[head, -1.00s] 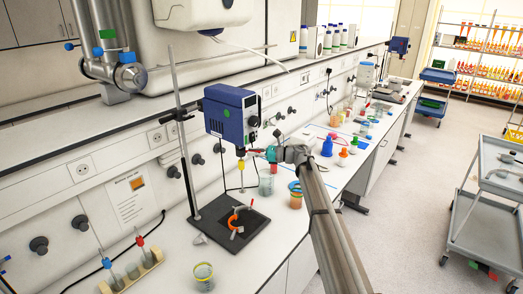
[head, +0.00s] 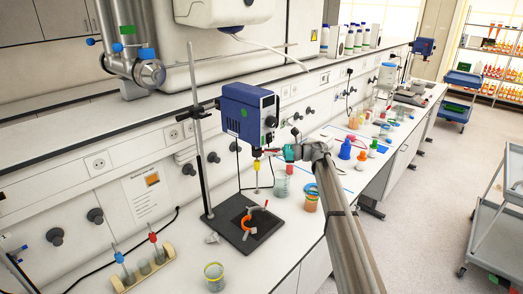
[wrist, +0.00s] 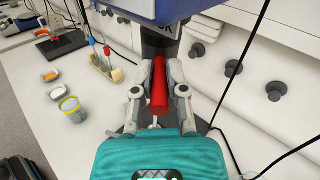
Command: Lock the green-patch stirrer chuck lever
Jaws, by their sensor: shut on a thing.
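The blue stirrer motor (head: 248,115) with a green patch hangs on an upright metal stand over a black base. Its yellow chuck (head: 256,167) is below the motor, with a thin shaft under it. My gripper (head: 273,152) reaches it from the right at chuck height. In the wrist view my gripper (wrist: 160,75) has one finger on each side of the red lever (wrist: 160,90) and is shut on it. The lever points back toward my palm below the blue motor housing. The chuck is hidden behind the lever and fingers there.
A beaker (head: 283,183), an orange-banded jar (head: 311,197) and a yellow-rimmed beaker (head: 214,276) stand nearby. A tube rack (head: 143,268) is at front left. A second blue stirrer (head: 423,47) stands far back.

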